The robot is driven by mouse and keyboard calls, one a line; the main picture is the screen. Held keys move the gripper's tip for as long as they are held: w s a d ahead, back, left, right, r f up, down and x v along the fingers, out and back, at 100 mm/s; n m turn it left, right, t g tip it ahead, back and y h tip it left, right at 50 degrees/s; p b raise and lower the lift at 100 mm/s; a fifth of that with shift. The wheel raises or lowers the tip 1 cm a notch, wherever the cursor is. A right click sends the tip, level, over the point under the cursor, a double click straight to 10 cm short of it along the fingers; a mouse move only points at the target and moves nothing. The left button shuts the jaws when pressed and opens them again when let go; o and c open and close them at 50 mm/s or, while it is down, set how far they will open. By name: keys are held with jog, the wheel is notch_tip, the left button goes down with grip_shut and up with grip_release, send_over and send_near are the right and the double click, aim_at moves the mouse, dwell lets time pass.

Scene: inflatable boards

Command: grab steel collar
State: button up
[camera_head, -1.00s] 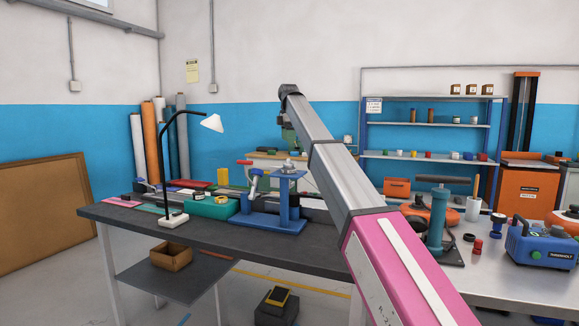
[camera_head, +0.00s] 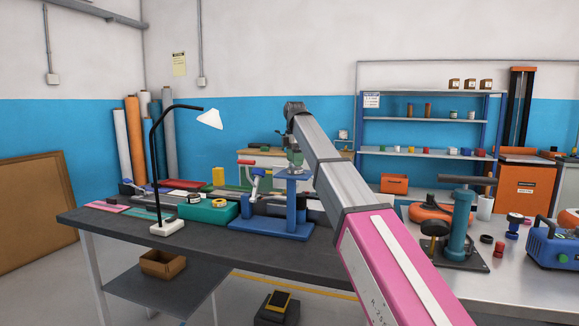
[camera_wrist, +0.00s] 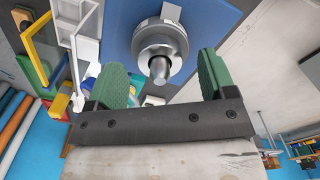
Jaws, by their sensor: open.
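The steel collar (camera_wrist: 160,40) is a round, stepped silver piece with a pin-like centre, against the blue plate (camera_wrist: 208,25) in the wrist view. In the head view the collar (camera_head: 293,173) is small and partly hidden, on top of the blue press-like stand (camera_head: 270,222). My gripper (camera_wrist: 163,76) is open, its two green finger pads apart on either side of the collar's near end. They do not visibly touch it. In the head view my gripper (camera_head: 294,155) is just above the stand's top plate.
A black desk lamp (camera_head: 155,160) stands left of the blue stand, beside a teal box (camera_head: 208,211). A teal cylindrical tool (camera_head: 459,225) stands on the right-hand bench. The dark bench (camera_head: 250,258) has clear room along its front edge.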

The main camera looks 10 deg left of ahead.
jog(key=shift+f, duration=0.65)
jog(key=shift+d, duration=0.1)
jog(key=c, duration=1)
jog(key=shift+c, duration=0.2)
jog(key=shift+w+r, duration=0.1)
jog(key=shift+r, duration=0.1)
